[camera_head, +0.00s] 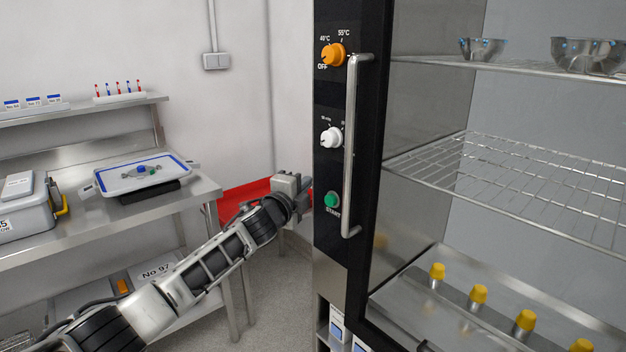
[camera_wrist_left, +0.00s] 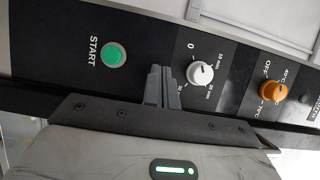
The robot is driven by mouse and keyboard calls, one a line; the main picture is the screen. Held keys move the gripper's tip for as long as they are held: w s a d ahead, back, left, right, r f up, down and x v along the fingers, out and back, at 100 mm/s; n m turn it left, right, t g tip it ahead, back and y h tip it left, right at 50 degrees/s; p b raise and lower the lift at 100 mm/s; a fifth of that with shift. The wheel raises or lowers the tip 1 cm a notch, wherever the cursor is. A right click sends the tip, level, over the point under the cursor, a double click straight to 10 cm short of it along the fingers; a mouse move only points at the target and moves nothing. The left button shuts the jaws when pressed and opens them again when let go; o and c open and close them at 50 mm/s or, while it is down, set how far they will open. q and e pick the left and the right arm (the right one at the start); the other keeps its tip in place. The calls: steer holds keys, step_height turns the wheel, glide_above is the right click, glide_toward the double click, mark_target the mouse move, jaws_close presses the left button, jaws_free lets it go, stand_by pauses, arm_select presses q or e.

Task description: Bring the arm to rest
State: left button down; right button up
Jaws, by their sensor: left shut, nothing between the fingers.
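My left arm comes in from the lower left in the head view, and its gripper (camera_head: 303,196) is just left of the black control panel, close to the green START button (camera_head: 332,200). In the left wrist view my left gripper (camera_wrist_left: 160,80) has its fingers together and empty. That view shows the green button (camera_wrist_left: 113,55) to the left of the fingers and the white timer knob (camera_wrist_left: 200,73) to the right. I cannot tell whether the fingertips touch the panel. My right gripper is not in view.
The cabinet's vertical handle (camera_head: 353,145) stands just right of the panel. Its wire shelf (camera_head: 520,180) and yellow-capped bottles (camera_head: 479,294) show inside. A steel bench with a blue-rimmed tray (camera_head: 146,174) and a grey case (camera_head: 25,212) stands left. Floor shows between bench and cabinet.

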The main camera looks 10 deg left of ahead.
arm_select(q)
steer(key=s+d+f+n+g, duration=0.2)
steer(key=s+d+f+n, duration=0.15)
steer(key=s+f, duration=0.55)
steer(key=s+d+f+n+g, duration=0.15)
steer(key=s+f+n, duration=0.25)
steer(key=s+f, duration=0.6)
steer(key=s+a+f+n+g, duration=0.1)
steer(key=s+f+n, duration=0.2)
steer(key=s, duration=0.5)
steer(key=s+f+n+g, duration=0.1)
steer(key=s+f+n, duration=0.3)
steer(key=s, duration=0.5)
steer(key=s+a+f+n+g+y, duration=0.1)
steer(key=s+f+n+g, duration=0.1)
steer(key=s+f, duration=0.3)
steer(key=s+n, duration=0.1)
steer(key=s, duration=0.2)
steer(key=shift+s+a, duration=0.35)
steer(key=shift+s, duration=0.05)
